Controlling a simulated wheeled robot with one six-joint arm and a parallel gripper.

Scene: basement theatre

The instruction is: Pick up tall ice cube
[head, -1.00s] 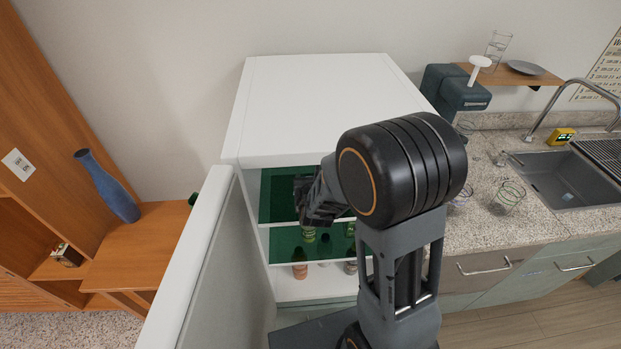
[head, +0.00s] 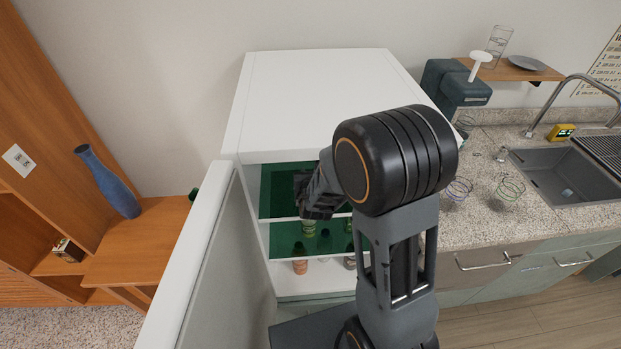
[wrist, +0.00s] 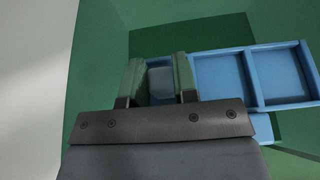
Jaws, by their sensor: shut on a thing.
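The lower part of the cube is hidden behind the gripper body. A blue ice tray (wrist: 250,65) with square compartments lies right beside the fingers; I cannot tell whether the cube is clear of it. In the head view, my gripper (head: 312,196) is inside the open white fridge (head: 310,105), at the upper compartment. The cube and tray are hidden there.
The open fridge door (head: 200,260) stands to the left of my arm. Bottles (head: 300,258) stand on the lower shelf. The counter with a sink (head: 565,175) is at the right. Green compartment walls (wrist: 220,30) surround my gripper closely.

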